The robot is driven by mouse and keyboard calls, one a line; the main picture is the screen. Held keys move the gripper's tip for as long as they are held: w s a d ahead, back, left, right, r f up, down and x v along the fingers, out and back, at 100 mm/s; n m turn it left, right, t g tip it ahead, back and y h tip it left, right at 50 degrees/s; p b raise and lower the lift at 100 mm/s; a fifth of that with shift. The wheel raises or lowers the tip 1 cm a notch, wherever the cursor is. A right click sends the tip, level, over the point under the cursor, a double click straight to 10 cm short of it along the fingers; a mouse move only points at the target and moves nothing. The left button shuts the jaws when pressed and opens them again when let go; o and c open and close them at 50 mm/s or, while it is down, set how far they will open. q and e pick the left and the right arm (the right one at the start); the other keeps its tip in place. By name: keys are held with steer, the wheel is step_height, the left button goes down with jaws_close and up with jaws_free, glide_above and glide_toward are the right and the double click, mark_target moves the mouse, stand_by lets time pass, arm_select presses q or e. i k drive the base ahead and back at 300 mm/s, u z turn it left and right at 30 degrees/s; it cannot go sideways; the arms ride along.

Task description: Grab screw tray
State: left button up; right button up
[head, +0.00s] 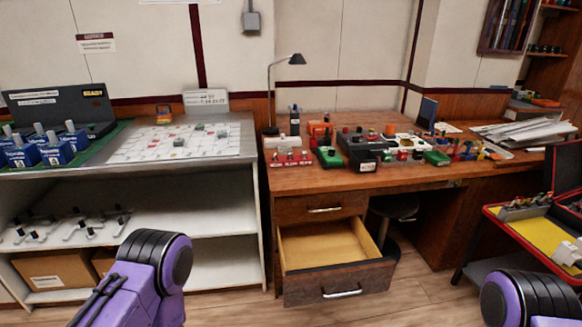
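I cannot pick out a screw tray for certain. The wooden desk (300,185) holds a crowded group of small trays and parts. Among them are a red block with white labels (290,160), a green piece (328,157), a dark box (366,148) and another green piece (436,158). They are too small to tell what they hold. Purple and black links of my two arms show at the lower left and lower right. Neither gripper is in view.
The desk's lower drawer (335,288) is pulled open and looks empty; the upper drawer (322,209) is shut. A stool (393,207) stands beneath the desk. A shelved bench (215,164) stands left, a yellow-lined cart (538,232) right. A lamp (297,59) rises behind the desk.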

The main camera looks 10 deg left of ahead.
mark_target(297, 160)
steer(key=z, duration=0.4)
steer(key=i, duration=0.9)
steer(key=z, duration=0.15)
